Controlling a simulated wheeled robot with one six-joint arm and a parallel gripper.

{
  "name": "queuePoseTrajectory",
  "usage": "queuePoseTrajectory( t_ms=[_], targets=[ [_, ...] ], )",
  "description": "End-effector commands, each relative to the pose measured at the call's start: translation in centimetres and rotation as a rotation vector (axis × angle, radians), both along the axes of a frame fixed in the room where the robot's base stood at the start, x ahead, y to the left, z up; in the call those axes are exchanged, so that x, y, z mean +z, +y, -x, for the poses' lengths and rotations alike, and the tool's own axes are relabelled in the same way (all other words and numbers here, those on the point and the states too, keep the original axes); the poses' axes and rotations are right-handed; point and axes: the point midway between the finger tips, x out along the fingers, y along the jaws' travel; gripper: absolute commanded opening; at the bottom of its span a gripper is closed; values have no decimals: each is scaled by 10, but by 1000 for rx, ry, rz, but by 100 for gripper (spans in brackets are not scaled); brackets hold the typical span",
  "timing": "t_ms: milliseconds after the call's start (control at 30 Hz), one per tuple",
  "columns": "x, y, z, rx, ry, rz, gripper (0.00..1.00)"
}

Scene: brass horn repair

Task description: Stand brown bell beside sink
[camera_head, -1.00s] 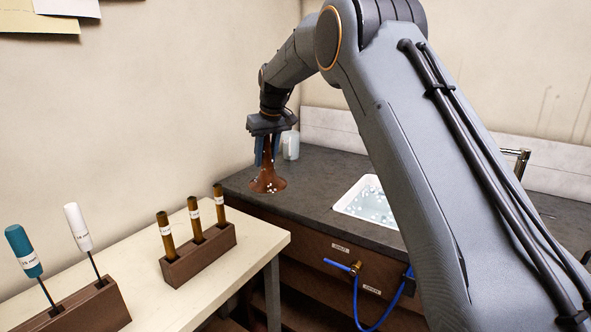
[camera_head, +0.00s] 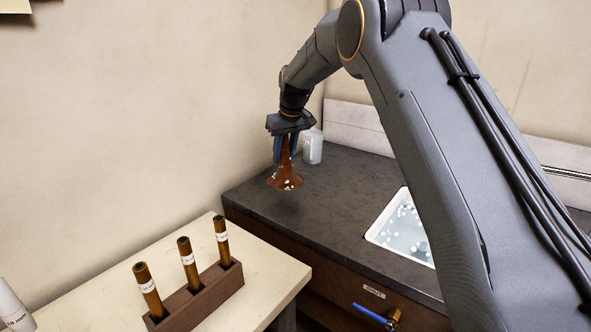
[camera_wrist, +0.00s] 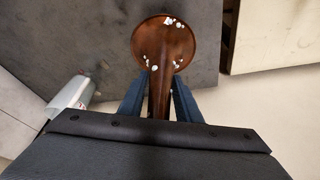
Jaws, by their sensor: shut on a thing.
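The brown bell (camera_head: 286,178) hangs flare-down in my gripper (camera_head: 286,150), over the left end of the dark counter, to the left of the sink. White suds spots cling to its flare. In the wrist view the bell (camera_wrist: 165,48) shows its round flare, with its stem between the two blue fingers of my gripper (camera_wrist: 159,85). The gripper is shut on the stem. I cannot tell for sure whether the rim touches the counter; a dark patch shows just below it. The white sink (camera_head: 378,238) holds water with white suds, and my arm hides part of it.
A pale, whitish container (camera_head: 313,147) stands on the dark counter (camera_head: 335,180) just behind the bell. A light bench (camera_head: 85,290) at front left bears a wooden rack (camera_head: 205,296) with several brown tubes. A blue-handled valve (camera_head: 372,313) is on the counter's front.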

Motion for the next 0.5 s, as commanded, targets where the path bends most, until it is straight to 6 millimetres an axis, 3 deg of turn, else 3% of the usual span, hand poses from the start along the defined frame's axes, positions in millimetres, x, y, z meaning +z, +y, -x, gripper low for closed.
queuePoseTrajectory(
  t_ms=[500],
  targets=[
    [-54, -4, -1, -5, 0, 0, 3]
  ],
)
